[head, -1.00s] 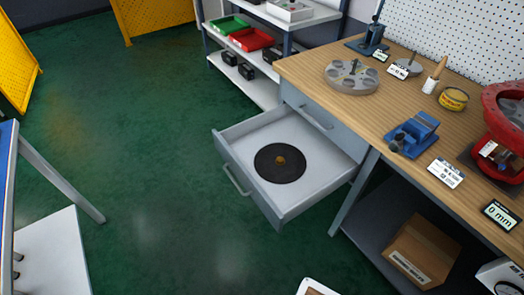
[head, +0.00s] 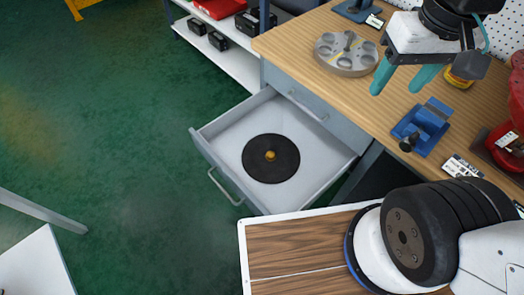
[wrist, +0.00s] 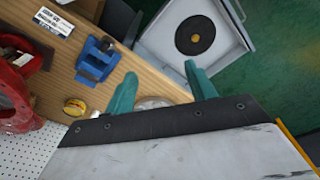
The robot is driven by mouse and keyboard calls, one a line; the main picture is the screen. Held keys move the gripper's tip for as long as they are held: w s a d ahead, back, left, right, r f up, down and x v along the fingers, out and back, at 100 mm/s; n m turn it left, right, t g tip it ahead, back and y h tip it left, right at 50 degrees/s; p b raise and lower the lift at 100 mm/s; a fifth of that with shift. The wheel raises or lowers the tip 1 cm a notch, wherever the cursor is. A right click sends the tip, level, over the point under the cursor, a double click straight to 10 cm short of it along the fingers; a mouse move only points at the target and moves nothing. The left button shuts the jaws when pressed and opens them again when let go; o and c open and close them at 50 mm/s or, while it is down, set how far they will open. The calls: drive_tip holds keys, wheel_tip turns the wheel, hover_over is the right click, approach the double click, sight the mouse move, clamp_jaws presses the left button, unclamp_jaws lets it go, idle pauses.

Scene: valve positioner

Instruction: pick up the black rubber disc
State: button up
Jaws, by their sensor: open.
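The black rubber disc (head: 258,165) lies flat in the open drawer (head: 226,131), with a small brass-coloured knob (head: 270,156) at its centre. In the wrist view the disc (wrist: 190,38) shows near the top, beyond the fingertips. My gripper (head: 400,84) is above the wooden bench top, to the upper right of the drawer in the head view. Its teal fingers are apart with nothing between them. They also show in the wrist view (wrist: 160,70).
A grey round plate with holes (head: 346,54), a blue vise (head: 421,127), a yellow tin (head: 458,78) and a red valve part (head: 505,145) stand on the bench (head: 300,42). A shelf (head: 232,62) is behind the drawer.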

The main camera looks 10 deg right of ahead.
drive_tip(key=w+a+f, duration=0.4)
drive_tip(key=w+f, duration=0.4)
drive_tip(key=w, duration=0.4)
drive_tip(key=m+g, duration=0.1)
drive_tip(key=m, duration=0.1)
hover_over(271, 154)
drive_tip(key=f, duration=3.4)
drive_tip(key=shift+s+a+f, duration=0.15)
drive_tip(key=shift+s+f, duration=0.05)
drive_tip(key=shift+s, duration=0.05)
drive_tip(key=shift+s+f, duration=0.1)
drive_tip(key=shift+f, duration=1.55)
drive_tip(key=shift+w+d+f, duration=0.1)
drive_tip(key=shift+w+f, duration=0.1)
drive_tip(key=shift+f, duration=1.15)
drive_tip(key=shift+w+d+f, duration=0.1)
drive_tip(key=shift+w+f, duration=0.1)
drive_tip(key=shift+f, duration=1.1)
drive_tip(key=c, duration=1.2)
